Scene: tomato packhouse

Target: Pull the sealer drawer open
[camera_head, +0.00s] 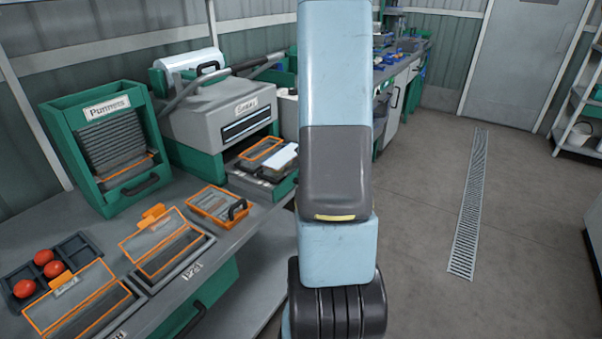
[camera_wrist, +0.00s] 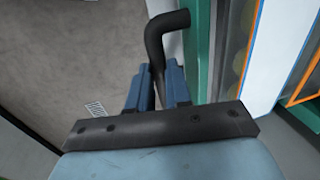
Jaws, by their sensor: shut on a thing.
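The sealer (camera_head: 222,112) is a grey and green machine on the bench, left of my arm in the head view. Its drawer (camera_head: 284,190) sticks out at the front, low, with an orange-outlined punnet (camera_head: 262,149) and a pale block on it. My gripper (camera_wrist: 158,70) shows in the wrist view, its blue fingers shut on a bent black handle (camera_wrist: 167,25). The drawer's green edge (camera_wrist: 197,50) runs just right of the handle there. In the head view my arm hides the gripper and handle.
A punnet rack (camera_head: 106,108) stands left of the sealer. Open floor (camera_head: 430,200) with a drain grate (camera_head: 468,215) lies to the right.

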